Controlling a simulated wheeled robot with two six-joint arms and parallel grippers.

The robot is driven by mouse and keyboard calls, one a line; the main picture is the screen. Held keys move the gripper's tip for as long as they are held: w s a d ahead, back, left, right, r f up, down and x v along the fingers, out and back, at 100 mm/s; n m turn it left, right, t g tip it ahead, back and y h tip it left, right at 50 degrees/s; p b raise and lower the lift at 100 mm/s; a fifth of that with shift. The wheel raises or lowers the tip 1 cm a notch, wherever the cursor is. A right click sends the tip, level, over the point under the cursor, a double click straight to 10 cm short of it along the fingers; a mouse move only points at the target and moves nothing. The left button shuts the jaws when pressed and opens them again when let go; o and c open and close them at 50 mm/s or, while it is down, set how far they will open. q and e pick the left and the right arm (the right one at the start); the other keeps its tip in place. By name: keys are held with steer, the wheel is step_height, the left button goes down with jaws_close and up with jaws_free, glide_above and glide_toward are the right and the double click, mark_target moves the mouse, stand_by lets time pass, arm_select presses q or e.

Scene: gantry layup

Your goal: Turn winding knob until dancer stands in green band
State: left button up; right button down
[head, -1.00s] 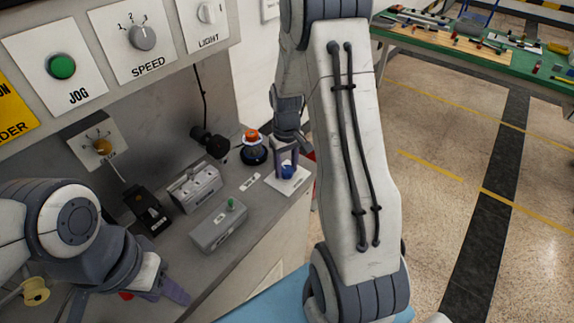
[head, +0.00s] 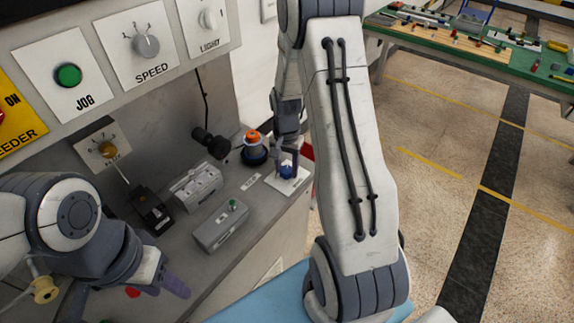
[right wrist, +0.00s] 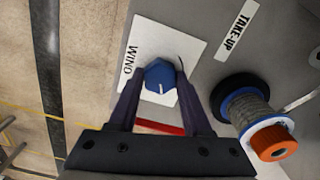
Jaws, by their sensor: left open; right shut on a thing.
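The blue winding knob (right wrist: 160,76) sits on a white plate (right wrist: 152,45) lettered WIND. A white line on the knob points toward my wrist. My right gripper (right wrist: 155,95) is shut on the knob, a finger on each side. In the head view the knob (head: 287,171) shows at the far end of the bench, partly covered by the right gripper (head: 286,160). My left gripper (head: 125,293) is open and empty at lower left, over the bench's near part. I cannot make out a dancer or green band for certain.
A spool with an orange cap (right wrist: 272,143) stands close beside the right gripper, by the TAKE-UP label (right wrist: 238,29). Grey boxes (head: 221,226) and a black device (head: 150,210) stand on the bench. A panel with a JOG button (head: 68,75) overhangs it.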

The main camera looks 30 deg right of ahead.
mark_target(286, 169)
steer(key=shift+w+m, duration=0.1)
steer(key=shift+m, duration=1.3)
steer(key=shift+c, duration=1.7)
jaws_free()
step_height(286, 169, up, 10)
steer(key=shift+r, duration=0.25)
steer(key=shift+a, duration=0.1)
